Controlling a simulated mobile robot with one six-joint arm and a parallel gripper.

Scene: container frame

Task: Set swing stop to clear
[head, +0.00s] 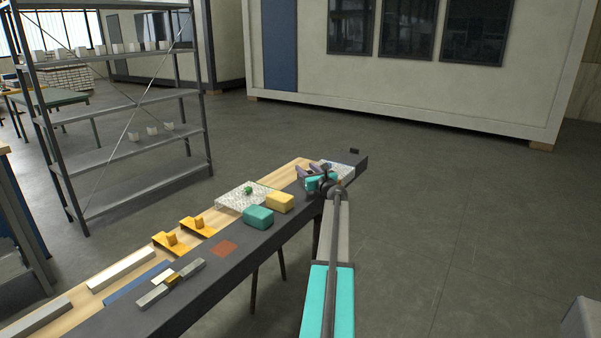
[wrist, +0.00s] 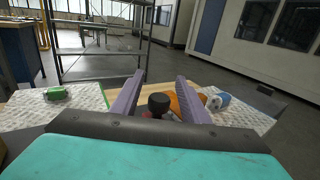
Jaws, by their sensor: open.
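My gripper (head: 312,169) is over the far end of the long dark bench in the head view. In the wrist view its two purple fingers (wrist: 160,80) stand apart. A round black knob (wrist: 158,103) shows between the fingers, with a reddish part below it and an orange part (wrist: 187,101) behind it on the right. The knob may belong to the swing stop; I cannot tell for sure. Whether the fingers touch it is not clear. In the head view my gripper and arm hide this spot.
Teal (head: 258,217) and yellow (head: 279,202) blocks, orange brackets (head: 171,243) and grey bars (head: 153,297) are along the bench. A shelf rack (head: 120,107) stands behind.

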